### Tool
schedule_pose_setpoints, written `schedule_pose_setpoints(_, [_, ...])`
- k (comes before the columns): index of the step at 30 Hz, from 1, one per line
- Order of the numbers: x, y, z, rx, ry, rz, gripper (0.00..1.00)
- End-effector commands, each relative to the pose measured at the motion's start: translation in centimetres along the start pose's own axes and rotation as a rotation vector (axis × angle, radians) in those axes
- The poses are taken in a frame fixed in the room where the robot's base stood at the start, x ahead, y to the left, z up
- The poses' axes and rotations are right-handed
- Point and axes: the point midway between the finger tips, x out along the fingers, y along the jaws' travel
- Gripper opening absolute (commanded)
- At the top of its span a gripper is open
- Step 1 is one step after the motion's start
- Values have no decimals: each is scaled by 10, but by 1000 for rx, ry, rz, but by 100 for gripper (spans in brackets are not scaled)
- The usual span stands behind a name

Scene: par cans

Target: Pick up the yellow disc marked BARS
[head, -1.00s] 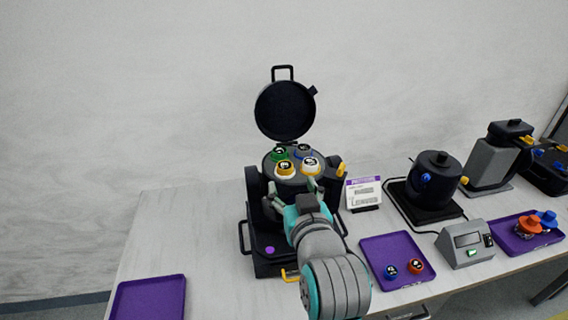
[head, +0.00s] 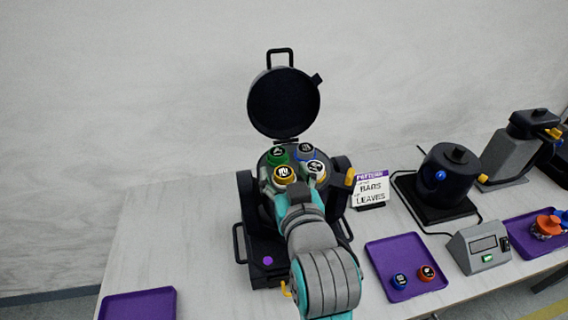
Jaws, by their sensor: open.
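A yellow-rimmed disc (head: 285,175) with a dark face and pale marks sits at the front left on top of the open black can (head: 266,160). Its marks are too small to read. A white disc (head: 315,168) with a yellowish lower edge sits at its right, a green disc (head: 278,154) behind it, and a grey-blue disc (head: 306,153) at the back right. My gripper (head: 300,186) is open at the front of the can top, close to the yellow and white discs. Its fingertips are partly hidden, so I cannot tell whether they touch a disc.
The can's round lid (head: 284,103) stands open behind. A purple tray (head: 410,250) holds a blue and a red disc. A black pot (head: 452,172) and a grey meter (head: 480,246) stand farther right.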

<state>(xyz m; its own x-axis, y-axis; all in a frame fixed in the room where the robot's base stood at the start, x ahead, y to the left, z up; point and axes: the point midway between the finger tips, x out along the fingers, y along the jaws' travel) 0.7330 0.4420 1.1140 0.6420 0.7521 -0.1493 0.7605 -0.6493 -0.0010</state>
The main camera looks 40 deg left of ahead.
Motion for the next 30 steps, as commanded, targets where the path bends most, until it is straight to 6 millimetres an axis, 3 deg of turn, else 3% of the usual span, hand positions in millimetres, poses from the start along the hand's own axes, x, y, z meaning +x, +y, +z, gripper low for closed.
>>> schedule_pose_setpoints(5, [0,0,0,0,0,1,68])
schedule_pose_setpoints(9, [0,0,0,0,0,1,33])
schedule_pose_setpoints(12, [0,0,0,0,0,1,14])
schedule_pose_setpoints(23, [0,0,-2,-1,1,1,14])
schedule_pose_setpoints(30, [-4,0,-32,-1,5,1,14])
